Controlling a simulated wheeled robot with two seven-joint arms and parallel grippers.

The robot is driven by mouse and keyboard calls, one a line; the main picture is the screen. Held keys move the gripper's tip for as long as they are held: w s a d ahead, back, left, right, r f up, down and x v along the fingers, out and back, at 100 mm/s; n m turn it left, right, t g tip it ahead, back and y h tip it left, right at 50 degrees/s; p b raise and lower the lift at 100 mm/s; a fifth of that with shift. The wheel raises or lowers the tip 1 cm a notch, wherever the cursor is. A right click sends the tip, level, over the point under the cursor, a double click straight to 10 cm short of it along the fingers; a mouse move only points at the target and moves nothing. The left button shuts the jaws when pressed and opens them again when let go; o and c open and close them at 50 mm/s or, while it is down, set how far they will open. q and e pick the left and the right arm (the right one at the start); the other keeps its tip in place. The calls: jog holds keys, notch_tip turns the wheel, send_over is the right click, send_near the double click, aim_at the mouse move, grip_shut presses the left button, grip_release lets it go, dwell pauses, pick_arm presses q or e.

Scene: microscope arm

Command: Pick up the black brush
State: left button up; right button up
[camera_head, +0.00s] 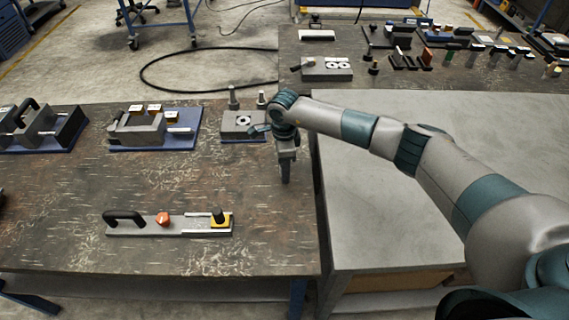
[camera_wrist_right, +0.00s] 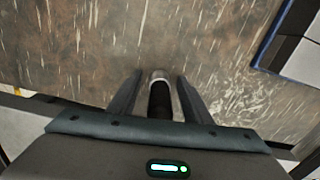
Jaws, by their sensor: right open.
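My right gripper (camera_head: 286,176) points down over the right edge of the dark worn table (camera_head: 180,180) in the head view. In the right wrist view its two fingers (camera_wrist_right: 158,84) are apart. A dark cylindrical thing with a pale rounded end (camera_wrist_right: 160,98) shows between them; it may be the black brush, but I cannot tell for certain. Whether the fingers touch it is unclear. In the head view the gripper hides this spot, and I cannot make out a brush there. My left gripper is not in view.
A long fixture with a black handle (camera_head: 125,216) and an orange knob (camera_head: 163,219) lies near the front. Fixtures on blue plates (camera_head: 190,143) line the back. A bare grey table (camera_head: 400,215) adjoins on the right. Many small parts stand on the far table (camera_head: 325,85).

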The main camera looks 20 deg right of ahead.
grip_shut()
jog(key=shift+r, duration=0.1)
jog(key=shift+r+b, duration=0.45)
jog(key=r+b, duration=0.1)
jog(key=r, duration=0.2)
jog(key=shift+s+d+b, duration=0.2)
jog(key=shift+b, duration=0.2)
jog(key=s+d+r+b, duration=0.4)
jog(key=s+r, duration=0.3)
jog(key=s, duration=0.3)
jog(key=shift+d, duration=0.45)
